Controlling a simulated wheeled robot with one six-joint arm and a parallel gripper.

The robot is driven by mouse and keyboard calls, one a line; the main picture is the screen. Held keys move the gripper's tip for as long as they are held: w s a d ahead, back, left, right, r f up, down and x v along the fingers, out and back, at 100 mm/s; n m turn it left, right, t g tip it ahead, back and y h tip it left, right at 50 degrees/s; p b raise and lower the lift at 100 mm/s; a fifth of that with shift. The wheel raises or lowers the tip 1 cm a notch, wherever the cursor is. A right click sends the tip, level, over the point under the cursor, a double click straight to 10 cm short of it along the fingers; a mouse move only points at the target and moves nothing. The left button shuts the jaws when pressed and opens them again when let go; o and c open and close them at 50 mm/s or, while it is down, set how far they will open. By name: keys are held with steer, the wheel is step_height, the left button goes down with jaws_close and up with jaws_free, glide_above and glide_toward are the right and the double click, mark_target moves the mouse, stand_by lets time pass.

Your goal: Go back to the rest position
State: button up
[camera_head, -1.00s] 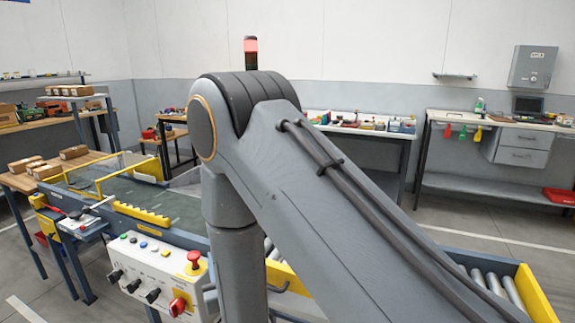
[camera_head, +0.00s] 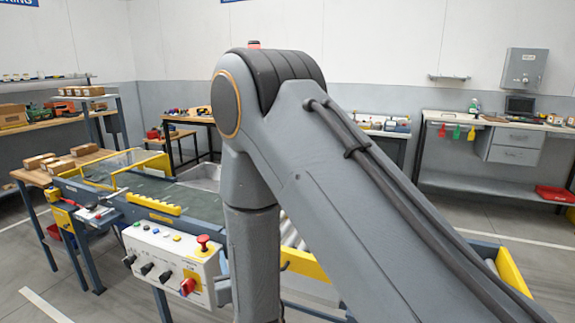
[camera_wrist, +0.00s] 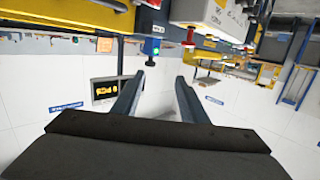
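My gripper (camera_wrist: 160,78) shows in the wrist view, its two dark fingers apart with nothing between them. The wrist picture looks upside down, with pale wall behind the fingers. In the head view my arm rises in the middle and runs down to the lower right; my gripper is not visible there.
A conveyor (camera_head: 165,198) with yellow guards and a white control box (camera_head: 160,262) stand at the left of my arm. Cardboard boxes (camera_head: 57,163) lie on a left bench. A workbench (camera_head: 500,190) stands at the right wall. My arm hides part of the middle; open floor shows at the right.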

steer(key=s+d+m+g+h, duration=0.2)
steer(key=d+g+h, duration=0.35)
steer(key=d, duration=1.15)
steer(key=s+d+r+m+g, duration=0.2)
steer(key=s+d+r+g, duration=0.2)
steer(key=s+d+g, duration=0.5)
steer(key=s+d, duration=0.8)
steer(key=s, duration=0.3)
steer(key=shift+s, duration=0.4)
steer(key=shift+h, duration=0.25)
